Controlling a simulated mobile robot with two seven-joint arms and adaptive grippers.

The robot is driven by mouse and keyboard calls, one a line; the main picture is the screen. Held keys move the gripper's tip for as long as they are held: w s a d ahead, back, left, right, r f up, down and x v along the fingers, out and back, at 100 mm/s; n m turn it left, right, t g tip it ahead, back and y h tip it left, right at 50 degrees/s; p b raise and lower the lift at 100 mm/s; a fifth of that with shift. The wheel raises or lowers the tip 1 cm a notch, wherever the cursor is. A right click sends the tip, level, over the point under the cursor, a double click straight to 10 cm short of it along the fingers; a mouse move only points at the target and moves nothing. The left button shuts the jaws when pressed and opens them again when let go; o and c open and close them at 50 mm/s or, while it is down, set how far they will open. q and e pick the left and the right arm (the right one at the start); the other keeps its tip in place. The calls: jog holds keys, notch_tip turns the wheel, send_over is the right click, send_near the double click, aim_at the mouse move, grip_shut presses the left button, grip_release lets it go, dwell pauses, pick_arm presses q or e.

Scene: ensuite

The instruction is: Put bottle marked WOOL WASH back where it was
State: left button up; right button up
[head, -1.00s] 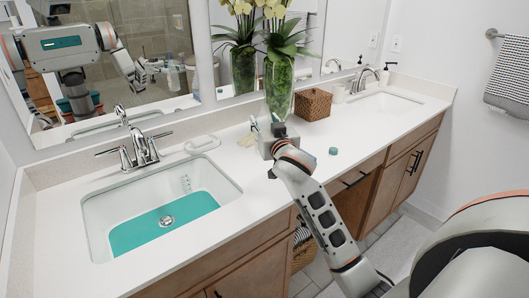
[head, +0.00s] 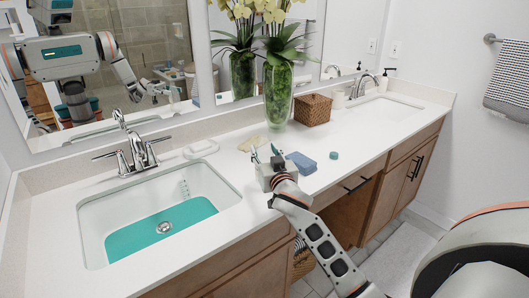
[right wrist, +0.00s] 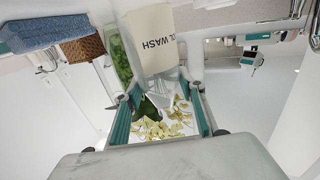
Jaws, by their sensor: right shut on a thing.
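The bottle marked WOOL WASH (right wrist: 158,40) is in the right wrist view, a pale body with dark lettering and a clear part between my fingers. My left gripper is not in view.
A sink (head: 92,215) with teal liquid is on the left; another (head: 390,107) is at the back right. A mirror stands behind.

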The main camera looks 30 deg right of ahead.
jog(key=shift+f, duration=0.15)
jog(key=o, duration=1.6)
jog(key=shift+c, duration=0.2)
jog(key=shift+r, duration=0.2)
jog(key=v, duration=1.2)
